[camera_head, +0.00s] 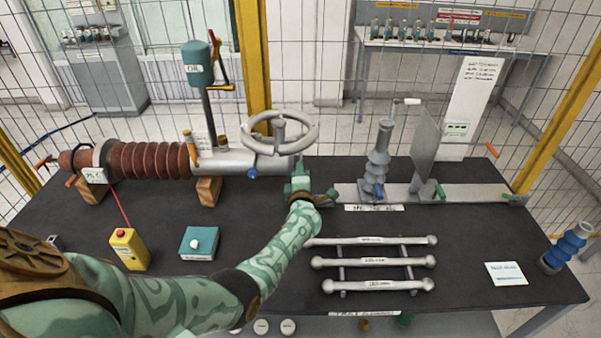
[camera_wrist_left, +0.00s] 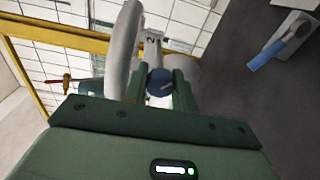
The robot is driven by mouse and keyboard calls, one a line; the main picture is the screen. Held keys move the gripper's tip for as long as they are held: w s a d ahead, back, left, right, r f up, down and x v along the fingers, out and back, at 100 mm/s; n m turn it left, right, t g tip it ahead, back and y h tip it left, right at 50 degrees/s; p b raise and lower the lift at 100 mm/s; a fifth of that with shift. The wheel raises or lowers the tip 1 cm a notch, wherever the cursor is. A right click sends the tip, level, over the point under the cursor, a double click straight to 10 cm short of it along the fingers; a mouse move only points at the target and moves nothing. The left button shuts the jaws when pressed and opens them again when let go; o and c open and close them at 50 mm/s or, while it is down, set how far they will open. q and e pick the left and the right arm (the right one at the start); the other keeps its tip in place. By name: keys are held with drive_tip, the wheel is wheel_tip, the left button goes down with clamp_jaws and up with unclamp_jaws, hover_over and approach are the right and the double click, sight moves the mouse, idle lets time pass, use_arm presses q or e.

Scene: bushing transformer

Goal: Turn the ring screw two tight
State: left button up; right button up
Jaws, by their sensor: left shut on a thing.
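My left gripper (camera_head: 300,178) is at the right end of the grey bushing tube (camera_head: 240,162), just below the handwheel (camera_head: 281,133). In the left wrist view, the fingers of my left gripper (camera_wrist_left: 160,80) are shut on a dark blue screw head (camera_wrist_left: 159,84), one finger on each side. A tag marked "2" (camera_wrist_left: 151,41) sits just beyond it, so I take it as ring screw two. The screw's shaft and seat are hidden, and I cannot tell how tight it is. Another blue screw (camera_head: 252,173) shows under the tube. My right gripper is not in view.
The brown ribbed bushing (camera_head: 150,160) lies left on wooden blocks (camera_head: 208,190). A yellow can (camera_head: 129,248), a teal box (camera_head: 199,243) and a rack of grey bars (camera_head: 373,262) stand on the dark table. A grey insulator (camera_head: 378,160) is to the right. Wire fencing stands behind.

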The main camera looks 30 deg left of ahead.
use_arm(q)
drive_tip(key=m, duration=0.4)
drive_tip(key=shift+f, duration=0.1)
drive_tip(key=shift+s+m+p, duration=0.1)
drive_tip(key=shift+m+p, duration=0.25)
drive_tip(key=shift+m, duration=1.45)
drive_tip(key=o, duration=1)
